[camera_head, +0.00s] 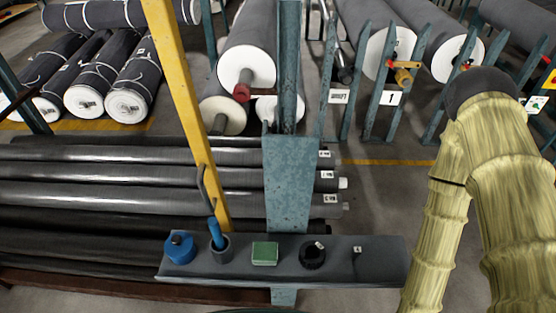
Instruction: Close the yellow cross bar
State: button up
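The yellow cross bar (176,85) stands steeply in the head view, leaning slightly. It runs from the top edge down to just behind the shelf. A thin grey hooked handle (204,188) is on its lower part. The blue-grey upright post (289,180) stands to its right, with a gap between them. My arm, in a pale yellow sleeve, bends at the right side, well away from the bar. My gripper is not in view.
A dark shelf (335,276) in front carries a blue round container (180,248), a cup (219,249) with a blue handle, a green box (264,253) and a black ring (313,257). Grey rolls (100,172) lie behind on the left. Floor (385,205) is clear right of the post.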

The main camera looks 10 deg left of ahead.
aim_at(161, 19)
jog(key=k, duration=0.5)
jog(key=z, duration=1)
jog(key=k, duration=0.55)
jog(key=u, duration=0.85)
